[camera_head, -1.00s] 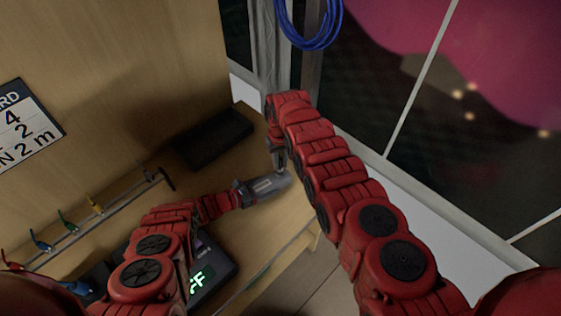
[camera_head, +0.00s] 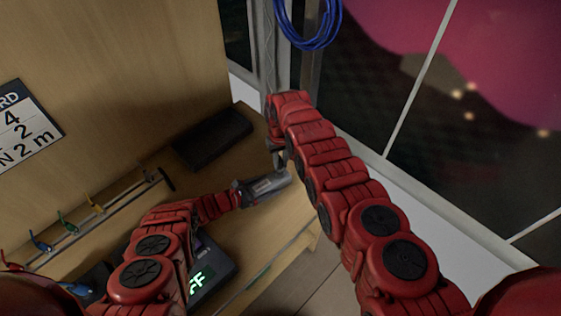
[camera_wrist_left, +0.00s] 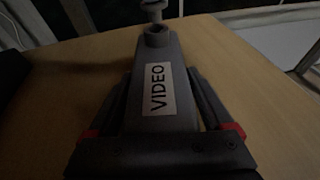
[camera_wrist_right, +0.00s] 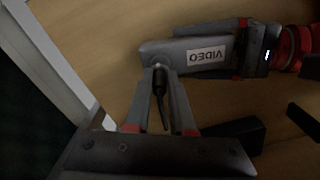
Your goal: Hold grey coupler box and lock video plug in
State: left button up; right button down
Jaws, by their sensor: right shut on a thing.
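The grey coupler box (camera_head: 268,186), labelled VIDEO, lies on the wooden counter. It also shows in the left wrist view (camera_wrist_left: 158,121) and the right wrist view (camera_wrist_right: 163,53). My left gripper (camera_wrist_left: 160,85) has one finger along each side of the box; whether they press on it is unclear. A round socket (camera_wrist_left: 157,36) is at the box's far end. My right gripper (camera_wrist_right: 160,90) is shut on the dark video plug (camera_wrist_right: 160,86), above that end. The plug's metal tip (camera_wrist_left: 153,8) is at the socket; whether it has entered is unclear.
A black flat box (camera_head: 212,139) lies at the back of the counter against the wooden wall. A rail (camera_head: 110,203) with coloured hooks is at left. A dark device with a green display (camera_head: 199,281) stands in front. A blue cable coil (camera_head: 318,35) hangs above.

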pick_arm(q)
jog(key=shift+o, duration=0.8)
jog(key=v, duration=1.1)
jog(key=shift+a+r, duration=0.1)
jog(key=shift+r, duration=0.05)
jog(key=shift+s+a, duration=0.25)
